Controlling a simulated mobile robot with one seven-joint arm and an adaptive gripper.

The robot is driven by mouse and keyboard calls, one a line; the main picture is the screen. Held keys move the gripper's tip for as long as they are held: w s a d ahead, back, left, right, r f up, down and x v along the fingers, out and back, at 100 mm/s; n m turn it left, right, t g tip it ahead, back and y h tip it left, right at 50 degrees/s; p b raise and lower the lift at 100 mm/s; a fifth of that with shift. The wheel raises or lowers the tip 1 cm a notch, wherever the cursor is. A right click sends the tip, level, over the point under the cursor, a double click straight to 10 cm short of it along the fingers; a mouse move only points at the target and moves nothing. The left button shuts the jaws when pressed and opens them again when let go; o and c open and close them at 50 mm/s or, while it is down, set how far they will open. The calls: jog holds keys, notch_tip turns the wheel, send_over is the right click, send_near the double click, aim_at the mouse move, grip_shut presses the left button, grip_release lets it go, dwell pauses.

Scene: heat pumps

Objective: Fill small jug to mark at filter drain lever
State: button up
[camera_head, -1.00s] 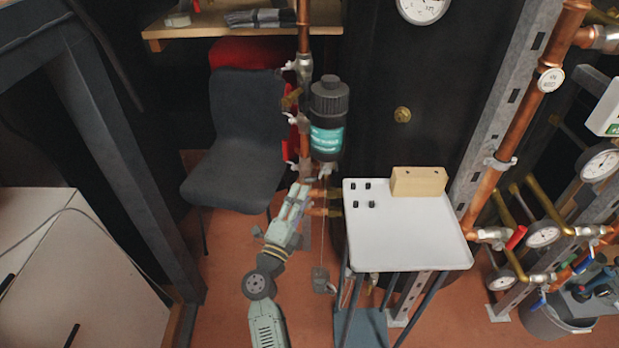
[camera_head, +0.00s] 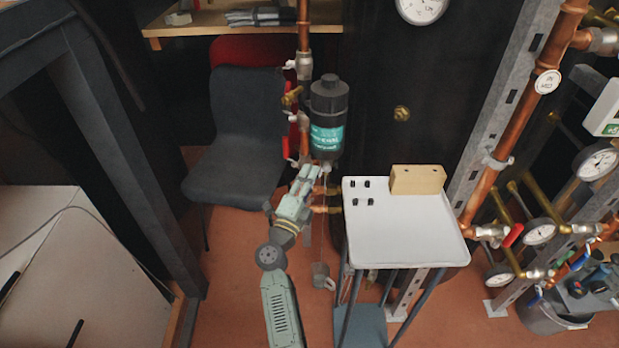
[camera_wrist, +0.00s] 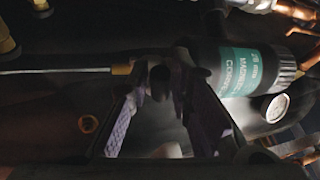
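The filter (camera_head: 327,118) is a black canister with a teal label on the upright pipe; it also shows at the right of the wrist view (camera_wrist: 250,68). A small drain fitting (camera_head: 325,167) sits under it. A thin pale line runs from there down to the small grey jug (camera_head: 320,272) near the floor; I cannot tell whether it is a tube or water. The jug's contents and mark are too small to see. My gripper (camera_head: 312,178) is just below left of the filter. In the wrist view its purple fingers (camera_wrist: 158,88) are apart, with a dark rounded part between or behind them; contact is unclear.
A white-topped stand (camera_head: 405,235) with a wooden block (camera_head: 418,179) stands close to the right. A dark chair (camera_head: 245,130) is behind left. Brass valves (camera_head: 292,96) stick out from the pipe. A bucket (camera_head: 550,318) is at the far right.

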grip_shut()
jog(key=shift+d+f+n+t+y+b, duration=0.1)
jog(key=shift+f+n+t+y+b, duration=0.15)
jog(key=shift+f+n+b, duration=0.25)
jog(key=shift+f+n+t+y+b, duration=0.15)
jog(key=shift+f+n+t+b, duration=0.15)
jog(key=shift+n, duration=0.4)
jog(key=n+t+y+b, duration=0.1)
jog(key=n, duration=0.1)
jog(key=shift+d+n+b, duration=0.2)
jog(key=shift+n+b, duration=0.1)
jog(key=shift+n, duration=0.1)
jog(key=shift+o, duration=2.2)
grip_release()
